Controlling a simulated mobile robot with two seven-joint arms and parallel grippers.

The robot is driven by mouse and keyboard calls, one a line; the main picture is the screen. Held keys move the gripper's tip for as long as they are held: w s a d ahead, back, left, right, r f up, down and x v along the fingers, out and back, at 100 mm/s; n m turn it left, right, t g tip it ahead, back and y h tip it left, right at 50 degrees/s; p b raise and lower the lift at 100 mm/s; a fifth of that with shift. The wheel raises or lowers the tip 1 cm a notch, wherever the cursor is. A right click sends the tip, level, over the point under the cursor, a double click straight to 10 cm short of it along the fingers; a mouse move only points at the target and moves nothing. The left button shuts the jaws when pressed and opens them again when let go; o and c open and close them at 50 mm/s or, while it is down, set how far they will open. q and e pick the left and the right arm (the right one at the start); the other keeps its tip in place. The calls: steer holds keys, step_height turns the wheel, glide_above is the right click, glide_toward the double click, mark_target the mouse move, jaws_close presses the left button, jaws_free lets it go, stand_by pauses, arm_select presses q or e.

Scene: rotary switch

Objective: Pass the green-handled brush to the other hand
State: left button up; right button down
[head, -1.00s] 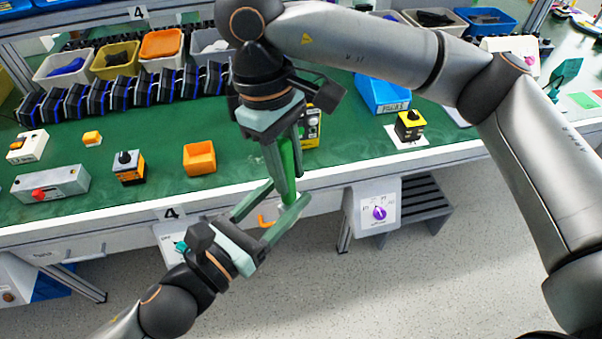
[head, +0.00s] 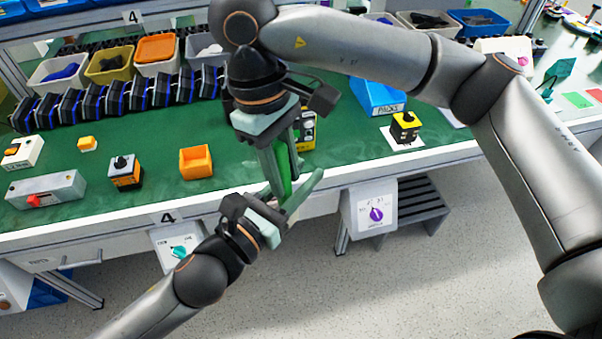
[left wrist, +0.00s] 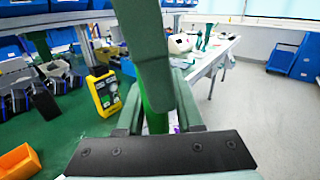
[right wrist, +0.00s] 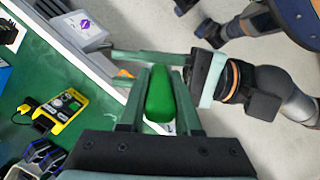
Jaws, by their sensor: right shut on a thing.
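The green-handled brush shows as a green handle (head: 283,165) between the fingers of my right gripper (head: 284,180), which is shut on it and points down over the table's front edge. In the right wrist view the rounded green end (right wrist: 160,95) lies between my right fingers. My left gripper (head: 303,178) comes from the lower left, with its fingers around the handle's lower part. They look open, with the handle (left wrist: 153,115) between them in the left wrist view. The brush's head is hidden.
An orange bin (head: 195,162), a yellow tester (head: 306,130) and switch boxes stand on the green table (head: 150,200). A purple-knob switch panel (head: 372,208) and a teal-knob panel (head: 178,248) hang below its front edge. Floor in front is clear.

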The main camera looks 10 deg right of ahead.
arm_select(q)
steer(key=shift+s, duration=0.1)
jaws_close()
steer(key=shift+d, duration=0.1)
arm_select(e)
steer(key=c, duration=0.5)
jaws_free()
steer(key=shift+r, duration=0.1)
